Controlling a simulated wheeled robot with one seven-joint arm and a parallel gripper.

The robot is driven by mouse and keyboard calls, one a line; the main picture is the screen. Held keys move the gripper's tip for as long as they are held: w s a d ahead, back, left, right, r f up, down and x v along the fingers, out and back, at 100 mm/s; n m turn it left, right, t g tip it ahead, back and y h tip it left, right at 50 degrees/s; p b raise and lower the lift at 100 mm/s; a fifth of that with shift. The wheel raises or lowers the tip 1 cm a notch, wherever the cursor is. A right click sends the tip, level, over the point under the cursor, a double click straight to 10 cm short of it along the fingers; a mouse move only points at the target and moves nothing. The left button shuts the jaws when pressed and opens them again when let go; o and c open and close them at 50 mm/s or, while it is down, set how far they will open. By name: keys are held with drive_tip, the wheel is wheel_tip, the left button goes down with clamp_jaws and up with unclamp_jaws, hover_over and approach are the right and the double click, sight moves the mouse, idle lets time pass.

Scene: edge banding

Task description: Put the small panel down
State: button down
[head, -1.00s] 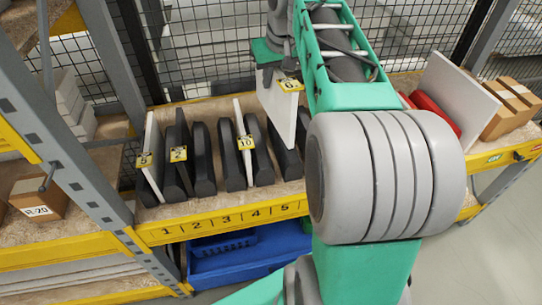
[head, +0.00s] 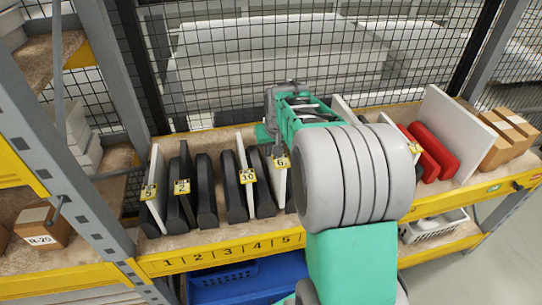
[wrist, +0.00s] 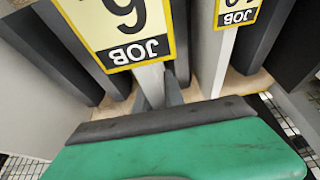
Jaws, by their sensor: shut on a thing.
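The small panel (head: 283,189) is a thin white upright board with a yellow-edged tag reading 6. In the head view it stands among the black dividers (head: 262,184), right of the panel tagged 10 (head: 243,165), behind the shelf-edge number 5. My gripper (head: 266,133) is shut on its upper part. In the wrist view the green gripper (wrist: 180,150) is close to the panel's edge (wrist: 151,84) and its upside-down tag (wrist: 122,30). My arm hides the space right of the panel. I cannot tell whether its lower edge touches the board.
Panels tagged 5 (head: 154,190) and 2 (head: 184,180) stand in dividers to the left. At right are red dividers (head: 433,151), a large white panel (head: 462,130) and cardboard boxes (head: 510,135). Wire mesh (head: 250,70) closes the back. A blue bin (head: 245,282) sits below.

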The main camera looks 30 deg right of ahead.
drive_tip(key=p+x, duration=0.1)
drive_tip(key=x, duration=0.5)
drive_tip(key=shift+w+d+p, duration=0.15)
drive_tip(key=shift+w+p, duration=0.05)
drive_tip(key=shift+p, duration=0.1)
drive_tip(key=shift+f, duration=0.1)
drive_tip(key=shift+f+b, duration=0.2)
drive_tip(key=shift+b, duration=0.1)
drive_tip(key=c, duration=1.4)
unclamp_jaws()
drive_tip(key=shift+s, duration=0.1)
drive_tip(key=shift+c, duration=0.2)
drive_tip(key=shift+r, duration=0.1)
